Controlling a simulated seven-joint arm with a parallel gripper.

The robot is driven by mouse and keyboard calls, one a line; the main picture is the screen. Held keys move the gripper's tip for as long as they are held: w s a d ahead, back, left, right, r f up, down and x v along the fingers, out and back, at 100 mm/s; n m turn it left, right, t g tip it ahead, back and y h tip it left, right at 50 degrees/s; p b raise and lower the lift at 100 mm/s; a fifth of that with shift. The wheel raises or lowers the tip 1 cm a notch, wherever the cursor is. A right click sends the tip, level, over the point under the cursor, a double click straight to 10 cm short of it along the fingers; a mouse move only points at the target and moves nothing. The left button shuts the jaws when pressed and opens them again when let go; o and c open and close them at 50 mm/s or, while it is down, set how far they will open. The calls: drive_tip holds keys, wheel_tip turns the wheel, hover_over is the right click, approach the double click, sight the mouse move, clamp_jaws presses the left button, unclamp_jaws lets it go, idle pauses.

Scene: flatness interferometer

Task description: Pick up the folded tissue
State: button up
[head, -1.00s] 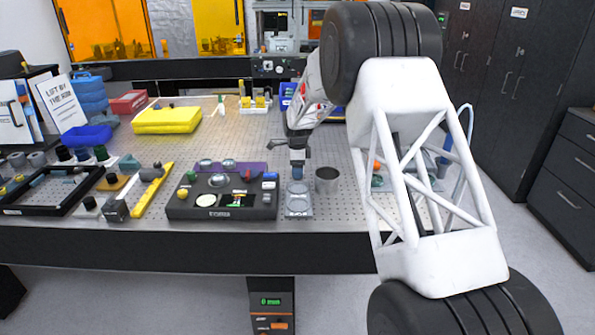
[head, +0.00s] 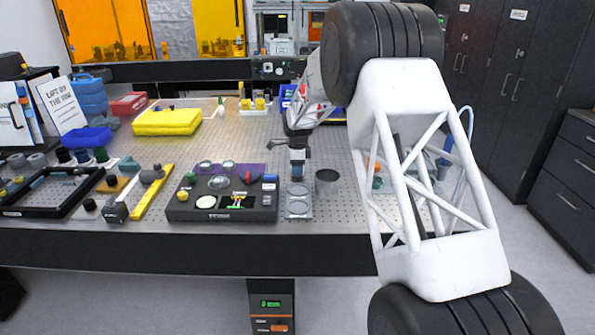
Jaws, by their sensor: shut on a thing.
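My gripper (head: 297,160) points down over the front middle of the perforated table. It is shut on a small blue-grey thing (head: 297,172) at its fingertips. The thing is too small and too covered by the fingers for me to tell whether it is the folded tissue. I cannot make out a folded tissue anywhere else. A flat clear-grey holder with round places (head: 299,214) lies just in front of and below the gripper.
Open perforated tabletop (head: 235,145) lies behind the box.

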wheel_tip(320, 180, up, 9)
drive_tip(key=shift+r, duration=0.1)
idle(0.4)
idle(0.4)
drive_tip(key=shift+o, duration=1.2)
drive_tip(key=shift+c, duration=0.6)
drive_tip(key=shift+a, duration=0.2)
drive_tip(key=s+a+r, duration=0.1)
drive_tip(key=s+a, duration=0.3)
drive_tip(key=a, duration=0.5)
drive_tip(key=s+a+r, duration=0.2)
drive_tip(key=s+a, duration=0.2)
drive_tip(key=a, duration=0.6)
drive_tip(key=s+a+r, duration=0.1)
drive_tip(key=s+a, duration=0.3)
drive_tip(key=a, duration=0.5)
drive_tip(key=shift+s+a+r, duration=0.15)
drive_tip(key=shift+r, duration=0.2)
drive_tip(key=shift+f, duration=0.1)
